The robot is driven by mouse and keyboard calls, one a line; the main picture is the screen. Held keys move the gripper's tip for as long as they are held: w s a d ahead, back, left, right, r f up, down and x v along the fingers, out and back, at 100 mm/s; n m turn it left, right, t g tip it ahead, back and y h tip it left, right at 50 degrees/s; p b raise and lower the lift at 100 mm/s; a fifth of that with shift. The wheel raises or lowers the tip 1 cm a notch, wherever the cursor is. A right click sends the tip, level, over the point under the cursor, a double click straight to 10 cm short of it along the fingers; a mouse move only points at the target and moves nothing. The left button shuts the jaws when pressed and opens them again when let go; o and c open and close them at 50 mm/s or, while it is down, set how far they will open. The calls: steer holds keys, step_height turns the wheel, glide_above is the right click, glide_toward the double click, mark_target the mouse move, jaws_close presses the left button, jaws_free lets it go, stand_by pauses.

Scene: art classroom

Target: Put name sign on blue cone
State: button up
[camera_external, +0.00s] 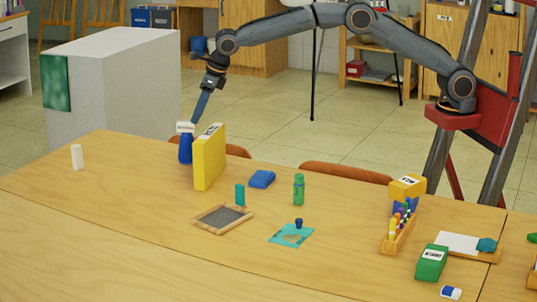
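A blue cone-like object (185,150) stands on the far side of the table, left of a tall yellow panel. A small white sign (185,127) is at its top; whether it rests on the cone or is held just there, I cannot tell. My gripper (195,117) points down from above, with its dark fingertips at or very near the white sign. The finger gap is too small to see. The yellow panel (208,160) stands upright with a white label on its top edge and hides part of the area beside the cone.
The table (120,200) has free room at front left. A white cylinder (77,157), blue block (262,179), green bottle (299,189), framed slate (222,217) and teal sheet (291,235) lie around. A labelled yellow block (407,187) and labelled green block (431,262) are at right.

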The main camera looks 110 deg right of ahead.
steer(key=v, duration=0.9)
steer(key=shift+s+b, duration=0.15)
steer(key=shift+b, duration=0.3)
steer(key=s+a+f+m+g, duration=0.1)
steer(key=s+a+f+m, duration=0.3)
steer(key=s+m, duration=0.7)
steer(key=s+a+f+m+g+y, duration=0.1)
steer(key=s+a+f+m, duration=0.4)
steer(key=s+m, duration=0.6)
steer(key=s+a+f+m+g, duration=0.2)
steer(key=s+a+f+m, duration=0.2)
steer(key=s, duration=2.5)
steer(key=a+m, duration=0.3)
steer(key=m, duration=0.3)
steer(key=shift+a+f+m+y, duration=0.2)
steer(key=shift+f+m+y, duration=0.2)
